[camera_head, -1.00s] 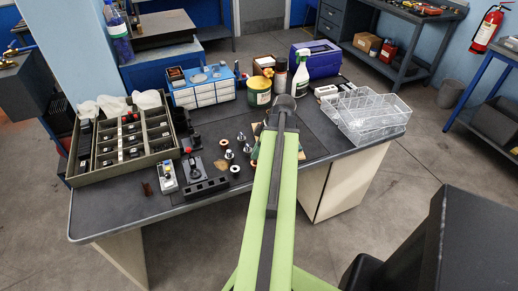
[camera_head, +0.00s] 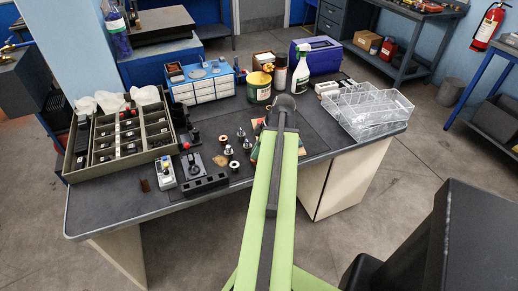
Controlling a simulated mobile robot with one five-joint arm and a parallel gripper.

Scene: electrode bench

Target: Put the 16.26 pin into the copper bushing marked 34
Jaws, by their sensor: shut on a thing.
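My arm reaches forward over the bench (camera_head: 110,215), and its dark end joint covers part of the dark mat (camera_head: 312,122). My gripper is hidden behind the arm, so its fingers and anything in them do not show. Several small metal and dark round pieces stand on the bench left of the arm, among them a silver piece (camera_head: 229,150) and a pale ring with a dark centre (camera_head: 234,166). They are too small to tell pin from bushing, and no 16.26 or 34 marking is readable.

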